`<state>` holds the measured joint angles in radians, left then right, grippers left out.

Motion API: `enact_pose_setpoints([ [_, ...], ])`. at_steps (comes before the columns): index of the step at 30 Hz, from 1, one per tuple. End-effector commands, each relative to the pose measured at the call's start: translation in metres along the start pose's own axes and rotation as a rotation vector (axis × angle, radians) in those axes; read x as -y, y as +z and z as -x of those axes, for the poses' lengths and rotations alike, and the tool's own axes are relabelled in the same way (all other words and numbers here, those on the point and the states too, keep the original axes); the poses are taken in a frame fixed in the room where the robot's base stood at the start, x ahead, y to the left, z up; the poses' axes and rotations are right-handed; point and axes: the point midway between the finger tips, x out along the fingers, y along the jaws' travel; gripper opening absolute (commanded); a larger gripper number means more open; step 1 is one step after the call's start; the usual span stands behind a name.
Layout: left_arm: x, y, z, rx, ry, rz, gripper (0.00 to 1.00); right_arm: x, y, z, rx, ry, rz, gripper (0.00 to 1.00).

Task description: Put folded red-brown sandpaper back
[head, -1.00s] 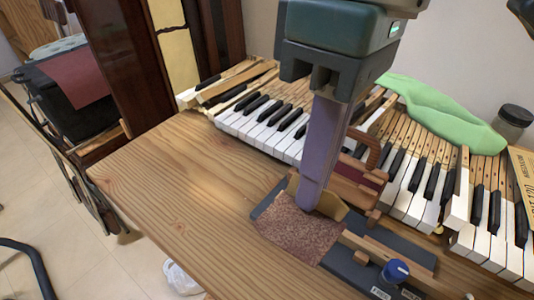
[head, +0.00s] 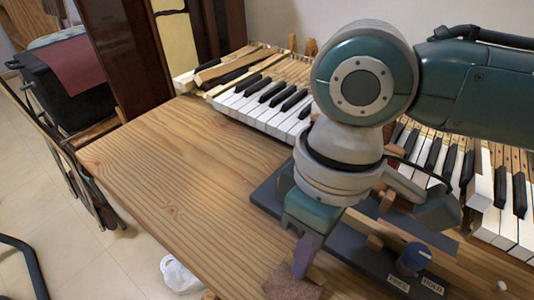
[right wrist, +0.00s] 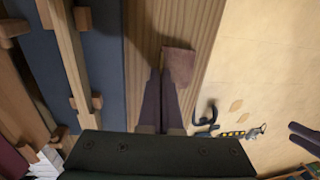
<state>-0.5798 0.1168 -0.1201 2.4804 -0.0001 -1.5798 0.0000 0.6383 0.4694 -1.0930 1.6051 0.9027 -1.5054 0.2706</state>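The red-brown sandpaper (head: 292,285) is at the bottom of the head view, near the table's front edge. My right gripper (head: 300,262) points down there with its purple fingers close together, the sandpaper at their tips. In the right wrist view the fingers (right wrist: 165,85) are nearly together and the sandpaper (right wrist: 179,66) sticks out past them, over the wood by the table edge. The height above the table is hard to tell. Two purple bars, seemingly my left gripper's fingers (right wrist: 304,137), show at the right edge of the right wrist view; their opening is unclear.
A dark blue board (head: 265,197) with wooden blocks and a blue knob (head: 414,258) lies right of the gripper. Piano keys (head: 264,112) line the back of the wooden table (head: 165,165). The table's left part is bare. A white bag (head: 180,275) lies on the floor.

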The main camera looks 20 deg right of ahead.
Motion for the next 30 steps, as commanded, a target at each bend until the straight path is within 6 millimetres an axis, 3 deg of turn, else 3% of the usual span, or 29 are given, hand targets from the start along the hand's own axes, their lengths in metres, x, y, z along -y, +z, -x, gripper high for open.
enact_pose_setpoints([
  [2,0.0004,0.0011,-0.0033,0.000,-0.002,-0.002,0.50,-0.0008,-0.0003,-0.0078,-0.001,0.000,0.000,0.00],
  [13,0.0019,0.0013,-0.0032,0.001,-0.006,-0.007,0.50,-0.0012,-0.0002,-0.0108,-0.001,-0.001,-0.001,0.00],
  [22,0.0017,0.0012,-0.0029,0.001,-0.005,-0.007,0.50,-0.0014,-0.0003,-0.0103,-0.001,0.000,0.000,0.31],
  [30,0.0006,0.0008,-0.0022,0.000,-0.002,-0.002,0.50,-0.0013,-0.0005,-0.0078,-0.002,0.000,0.000,0.31],
])
